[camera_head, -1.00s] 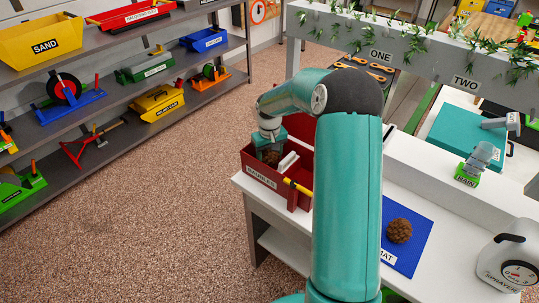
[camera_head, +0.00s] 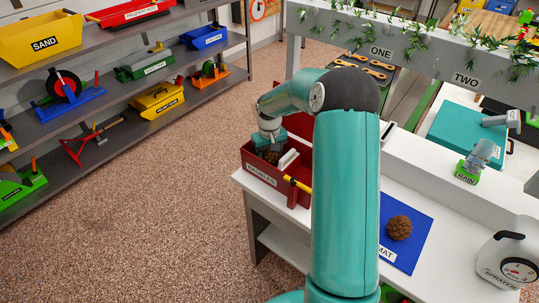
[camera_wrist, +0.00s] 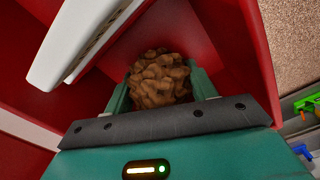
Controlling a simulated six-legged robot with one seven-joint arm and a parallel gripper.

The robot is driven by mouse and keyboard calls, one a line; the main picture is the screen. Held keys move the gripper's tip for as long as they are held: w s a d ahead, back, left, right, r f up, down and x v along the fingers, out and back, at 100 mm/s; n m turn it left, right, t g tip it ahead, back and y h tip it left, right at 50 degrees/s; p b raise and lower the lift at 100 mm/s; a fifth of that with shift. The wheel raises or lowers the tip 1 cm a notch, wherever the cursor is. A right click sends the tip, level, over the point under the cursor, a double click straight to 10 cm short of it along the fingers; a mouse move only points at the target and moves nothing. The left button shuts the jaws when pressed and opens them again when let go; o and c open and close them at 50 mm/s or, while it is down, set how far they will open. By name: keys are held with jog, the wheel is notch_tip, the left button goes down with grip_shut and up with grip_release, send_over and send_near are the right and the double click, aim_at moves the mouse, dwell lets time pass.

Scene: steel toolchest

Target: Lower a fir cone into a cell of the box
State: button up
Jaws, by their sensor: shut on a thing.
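The red box (camera_head: 262,184) with the label "BAUBLES" stands on the white table at the left of my arm in the head view. Its red walls (camera_wrist: 245,60) surround the wrist view. I cannot tell whether the cone touches the cell floor. A second fir cone (camera_head: 398,227) lies on the blue mat (camera_head: 420,243).
A white handle (camera_wrist: 85,35) stands close to the left of the held cone. A yellow-handled tool (camera_head: 297,184) lies at the box's front. A sprayer (camera_head: 510,255) and a "RAIN" piece (camera_head: 470,170) stand on the right.

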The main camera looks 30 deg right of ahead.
jog(key=shift+f, duration=0.5)
dwell(0.4)
jog(key=o, duration=1.1)
jog(key=shift+c, duration=0.2)
jog(key=shift+r, duration=0.1)
